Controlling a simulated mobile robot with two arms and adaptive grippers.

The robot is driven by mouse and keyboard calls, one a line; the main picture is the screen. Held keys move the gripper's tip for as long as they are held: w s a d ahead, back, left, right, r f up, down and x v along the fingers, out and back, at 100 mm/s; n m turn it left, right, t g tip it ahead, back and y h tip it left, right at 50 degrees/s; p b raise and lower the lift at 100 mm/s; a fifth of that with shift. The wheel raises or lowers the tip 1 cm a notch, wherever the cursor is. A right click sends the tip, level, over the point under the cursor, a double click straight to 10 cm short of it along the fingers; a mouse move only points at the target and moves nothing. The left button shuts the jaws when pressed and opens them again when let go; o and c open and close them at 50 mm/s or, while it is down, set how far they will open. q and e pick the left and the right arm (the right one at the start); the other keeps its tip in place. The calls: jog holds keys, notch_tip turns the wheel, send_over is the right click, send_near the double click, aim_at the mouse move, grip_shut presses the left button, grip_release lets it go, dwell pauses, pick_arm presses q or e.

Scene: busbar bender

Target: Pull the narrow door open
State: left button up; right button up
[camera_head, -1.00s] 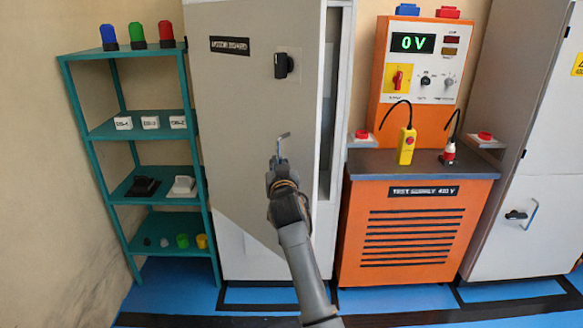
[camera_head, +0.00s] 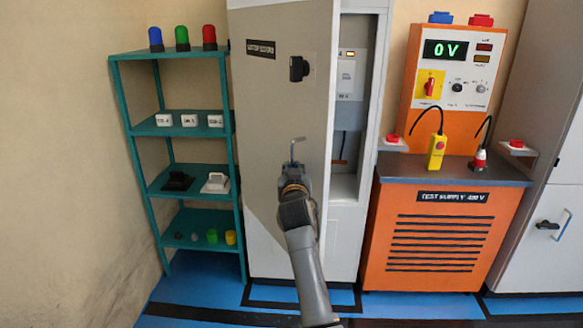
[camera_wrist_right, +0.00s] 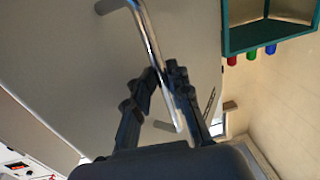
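The narrow door (camera_head: 279,110) is a tall grey panel with a black knob and a dark label, on the cabinet in the middle of the head view. It stands partly open, with a gap on its right side. Its metal bar handle (camera_head: 297,144) sticks up at my right gripper (camera_head: 293,170). In the right wrist view the bent handle (camera_wrist_right: 150,45) passes between the fingers of my right gripper (camera_wrist_right: 164,82), which look closed on it. The fingertips are small and partly hidden in the head view. My left gripper is not in view.
Inside the cabinet are a white device (camera_head: 347,78) and an empty lower bay. A teal shelf (camera_head: 185,197) with lamps and small parts stands close on the left. An orange test supply unit (camera_head: 440,240) stands on the right. Blue floor (camera_head: 190,292) shows in front.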

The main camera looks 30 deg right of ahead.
jog(key=shift+o, duration=0.4)
jog(key=shift+s+r, duration=0.1)
jog(key=shift+r, duration=0.15)
jog(key=shift+a, duration=0.15)
jog(key=v, duration=0.7)
jog(key=shift+s, duration=0.2)
